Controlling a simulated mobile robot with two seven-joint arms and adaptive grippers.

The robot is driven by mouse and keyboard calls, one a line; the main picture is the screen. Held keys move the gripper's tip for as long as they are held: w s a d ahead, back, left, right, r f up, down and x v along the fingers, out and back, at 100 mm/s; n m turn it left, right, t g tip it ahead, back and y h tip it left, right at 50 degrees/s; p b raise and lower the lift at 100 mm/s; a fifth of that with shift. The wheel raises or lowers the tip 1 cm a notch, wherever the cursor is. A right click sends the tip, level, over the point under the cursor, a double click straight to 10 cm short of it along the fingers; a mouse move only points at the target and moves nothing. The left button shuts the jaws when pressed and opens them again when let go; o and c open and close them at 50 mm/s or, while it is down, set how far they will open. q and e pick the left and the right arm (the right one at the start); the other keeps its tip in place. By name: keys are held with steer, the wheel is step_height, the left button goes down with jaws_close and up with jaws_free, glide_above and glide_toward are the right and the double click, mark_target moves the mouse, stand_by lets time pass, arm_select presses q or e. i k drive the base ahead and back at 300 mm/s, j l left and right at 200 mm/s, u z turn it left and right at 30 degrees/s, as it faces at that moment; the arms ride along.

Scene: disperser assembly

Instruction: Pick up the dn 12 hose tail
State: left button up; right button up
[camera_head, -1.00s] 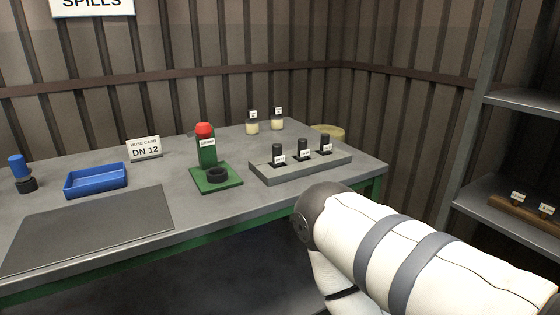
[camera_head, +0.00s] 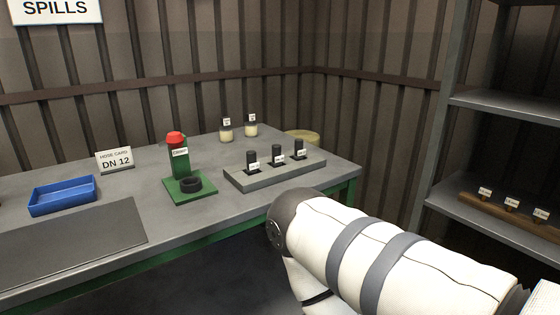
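A wooden rack (camera_head: 507,214) on the right shelf holds several small pieces with white tags, too small to read, so I cannot tell whether one is the DN 12 hose tail. A grey block (camera_head: 250,180) on the table holds three black upright pieces (camera_head: 277,153) with small tags that I cannot read. A card reading "HOSE CARD DN 12" (camera_head: 115,161) stands at the back left of the table. My white right arm shows at the lower right, but neither gripper is in view.
The grey table (camera_head: 130,190) carries a blue tray (camera_head: 63,195), a dark mat (camera_head: 70,243), a green stand with a red top (camera_head: 179,165) and two small jars (camera_head: 226,132). A metal shelf unit (camera_head: 490,103) stands at the right. The upper shelf board is bare where visible.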

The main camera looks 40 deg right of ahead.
mark_target(299, 152)
steer(key=z, duration=1.3)
steer(key=i+l, duration=0.2)
steer(key=l, duration=0.15)
steer(key=i+l+u, duration=0.1)
steer(key=l, duration=0.25)
steer(key=i, duration=0.05)
